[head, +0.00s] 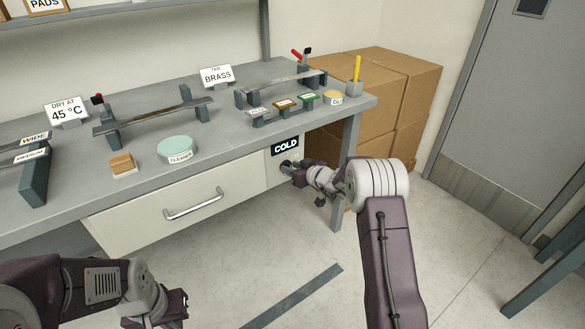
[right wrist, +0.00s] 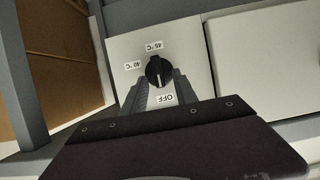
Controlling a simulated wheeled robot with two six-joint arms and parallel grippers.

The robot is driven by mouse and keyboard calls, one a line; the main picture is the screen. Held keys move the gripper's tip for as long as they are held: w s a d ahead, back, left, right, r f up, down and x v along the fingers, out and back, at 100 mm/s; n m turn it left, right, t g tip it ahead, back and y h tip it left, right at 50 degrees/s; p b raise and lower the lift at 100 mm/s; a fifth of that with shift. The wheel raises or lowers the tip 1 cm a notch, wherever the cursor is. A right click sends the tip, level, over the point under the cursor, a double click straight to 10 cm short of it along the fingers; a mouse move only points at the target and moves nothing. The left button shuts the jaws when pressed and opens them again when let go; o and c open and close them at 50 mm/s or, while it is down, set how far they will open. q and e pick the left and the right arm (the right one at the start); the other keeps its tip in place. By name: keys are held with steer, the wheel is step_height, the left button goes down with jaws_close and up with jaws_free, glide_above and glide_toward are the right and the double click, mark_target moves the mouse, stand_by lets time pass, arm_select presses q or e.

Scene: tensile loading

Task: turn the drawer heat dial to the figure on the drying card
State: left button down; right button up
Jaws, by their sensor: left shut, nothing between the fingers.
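The drying card (head: 67,112) stands at the back left of the bench and reads "DRY AT 45 °C". The black heat dial (right wrist: 158,71) is on a pale panel beside the drawer, with labels 40 °C (right wrist: 132,65), 45 °C (right wrist: 154,46) and OFF (right wrist: 165,98). Its white mark points towards OFF. My right gripper (right wrist: 161,77) has one finger on either side of the dial; whether they press on it I cannot tell. In the head view, my right gripper (head: 288,168) partly hides the dial. My left gripper (head: 180,307) is shut and empty, low in front of the bench.
The drawer (head: 150,215) is shut, left of the dial panel under a COLD sign (head: 286,145). A bench leg (head: 346,165) and cardboard boxes (head: 405,85) stand to the right. The bench top holds a cleaner tin (head: 177,148) and metal strips on stands. The floor in front is clear.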

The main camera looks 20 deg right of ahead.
jaws_close()
